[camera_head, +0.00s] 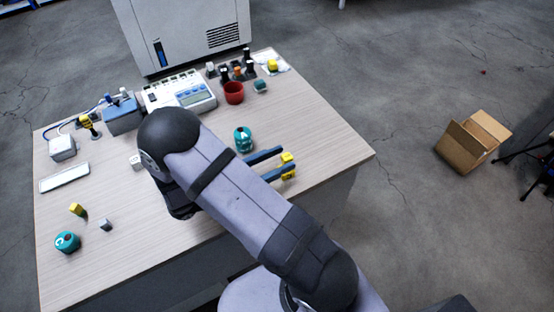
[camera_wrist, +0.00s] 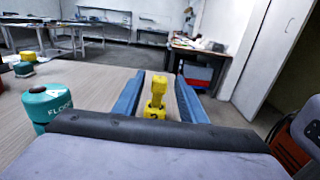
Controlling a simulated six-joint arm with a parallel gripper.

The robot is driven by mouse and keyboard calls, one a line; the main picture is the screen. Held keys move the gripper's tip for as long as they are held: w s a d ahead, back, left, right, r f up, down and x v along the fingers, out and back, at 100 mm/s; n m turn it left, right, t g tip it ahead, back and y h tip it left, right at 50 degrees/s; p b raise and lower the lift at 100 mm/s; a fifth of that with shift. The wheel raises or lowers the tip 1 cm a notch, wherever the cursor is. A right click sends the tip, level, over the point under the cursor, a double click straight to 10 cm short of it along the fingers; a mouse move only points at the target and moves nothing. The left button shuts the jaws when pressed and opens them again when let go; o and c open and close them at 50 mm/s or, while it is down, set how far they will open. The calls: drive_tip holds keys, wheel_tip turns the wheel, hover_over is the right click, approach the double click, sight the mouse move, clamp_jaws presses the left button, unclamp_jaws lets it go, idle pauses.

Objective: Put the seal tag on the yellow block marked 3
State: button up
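My gripper (camera_head: 288,155) is open, its two blue fingers reaching over the table's right side. A yellow marked block (camera_wrist: 155,113) stands between the fingers in the wrist view, with a narrower upright part and gaps on both sides. Its dark mark is too blurred to read surely. In the head view, the yellow block (camera_head: 289,175) shows on both sides of the near finger, which crosses in front of it. Another yellow block (camera_head: 76,209) is at the table's left front. I cannot pick out the seal tag for certain.
A teal container marked A (camera_head: 243,140) stands left of the fingers; another marked C (camera_head: 67,243) is at the left front. A grey cube (camera_head: 106,225) and white cube (camera_head: 136,161) lie on the table (camera_head: 135,260). A red cup (camera_head: 234,92) and instruments stand behind.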

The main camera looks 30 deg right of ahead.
drive_tip(key=shift+r, duration=0.2)
drive_tip(key=shift+a+f, duration=0.15)
drive_tip(key=shift+a, duration=0.15)
drive_tip(key=a+b, duration=0.2)
drive_tip(key=a, duration=0.9)
drive_tip(key=shift+a+b, duration=0.25)
drive_tip(key=shift+b, duration=0.1)
